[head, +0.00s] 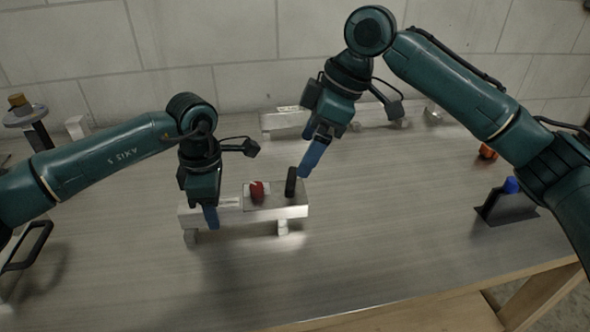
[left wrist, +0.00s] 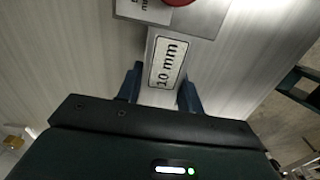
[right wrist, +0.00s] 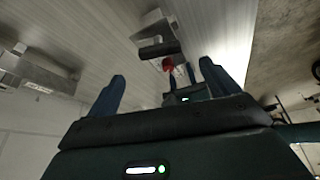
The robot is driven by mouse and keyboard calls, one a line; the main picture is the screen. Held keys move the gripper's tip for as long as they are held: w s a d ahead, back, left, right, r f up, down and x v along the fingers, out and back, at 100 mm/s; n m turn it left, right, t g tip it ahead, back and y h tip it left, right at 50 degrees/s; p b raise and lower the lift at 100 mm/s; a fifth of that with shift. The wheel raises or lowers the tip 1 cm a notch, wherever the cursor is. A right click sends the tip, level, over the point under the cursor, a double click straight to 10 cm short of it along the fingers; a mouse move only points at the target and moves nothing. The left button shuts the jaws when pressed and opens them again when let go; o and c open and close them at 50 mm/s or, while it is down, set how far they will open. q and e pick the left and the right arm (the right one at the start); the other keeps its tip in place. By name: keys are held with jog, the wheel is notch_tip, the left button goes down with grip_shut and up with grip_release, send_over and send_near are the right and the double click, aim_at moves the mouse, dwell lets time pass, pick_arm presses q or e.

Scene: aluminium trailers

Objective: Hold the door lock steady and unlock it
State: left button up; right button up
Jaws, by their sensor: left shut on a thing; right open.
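The door lock is a silver metal block on short feet (head: 294,212), standing on the grey worktop. It carries a red knob (head: 257,189) and an upright black handle (head: 291,182) near its right end. My left gripper (head: 210,216) is shut on the lock's left end. In the left wrist view its blue fingers (left wrist: 160,92) sit either side of the bar with the "10 mm" label (left wrist: 166,62). My right gripper (head: 310,163) is open and empty, just right of and above the black handle. In the right wrist view the handle (right wrist: 160,50) lies beyond its fingertips (right wrist: 162,84).
Another silver fixture (head: 284,122) stands at the back against the block wall. A black stand with a blue knob (head: 511,185) and an orange item (head: 487,152) are at the right. A stand (head: 30,120) is at the far left. The front worktop is clear.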

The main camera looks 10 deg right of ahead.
aim_at(292, 177)
jog(key=x, duration=0.6)
jog(key=shift+w+a+f, duration=0.1)
jog(key=shift+a+f, duration=0.05)
jog(key=shift+f, duration=0.2)
jog(key=c, duration=1)
jog(key=shift+w+n+g, duration=0.1)
jog(key=shift+n+g, duration=0.5)
jog(key=shift+n, duration=0.9)
jog(key=o, duration=1)
jog(key=v, duration=1.2)
